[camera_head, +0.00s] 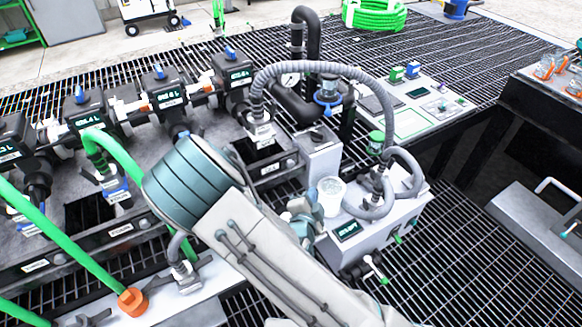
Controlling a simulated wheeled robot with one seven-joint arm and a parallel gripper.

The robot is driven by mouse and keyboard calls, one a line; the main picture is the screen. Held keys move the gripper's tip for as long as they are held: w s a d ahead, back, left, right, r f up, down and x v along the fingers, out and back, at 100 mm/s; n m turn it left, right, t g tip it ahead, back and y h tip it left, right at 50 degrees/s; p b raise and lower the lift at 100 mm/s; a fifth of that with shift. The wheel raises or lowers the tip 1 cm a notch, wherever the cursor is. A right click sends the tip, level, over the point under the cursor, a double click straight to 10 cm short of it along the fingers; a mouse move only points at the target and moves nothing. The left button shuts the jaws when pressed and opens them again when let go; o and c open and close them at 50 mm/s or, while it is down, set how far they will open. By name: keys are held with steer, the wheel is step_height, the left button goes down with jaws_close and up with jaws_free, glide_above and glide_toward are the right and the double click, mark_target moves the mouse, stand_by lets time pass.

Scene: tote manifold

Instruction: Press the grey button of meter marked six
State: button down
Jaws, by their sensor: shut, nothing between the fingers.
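Several dark meters with small green-lit displays stand in a row along the manifold at the left. One meter (235,76) is nearest the middle, with a second meter (165,92), a third meter (86,112) and a fourth meter (12,142) further left. Their markings are too small to read, so I cannot tell which is marked six. I cannot make out a grey button on any of them. My arm crosses the lower middle, with its teal-banded joint in front of the manifold. My gripper's fingers do not show; the arm may hide them.
A grey box (382,244) with a display and a white cup (331,192) stands right of my arm. A grey corrugated hose (340,68) arches above it. Green hoses (62,248) cross the lower left. A black-edged bench (530,95) is at the right. Open grating lies at lower right.

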mark_target(291, 165)
steer(key=w+a, duration=0.5)
steer(key=w, duration=0.2)
steer(key=shift+w, duration=0.2)
stand_by(0.5)
steer(key=shift+r, duration=0.1)
stand_by(1.7)
steer(key=shift+w+a+p, duration=0.15)
steer(key=shift+w+p, duration=0.2)
steer(key=shift+p, duration=0.05)
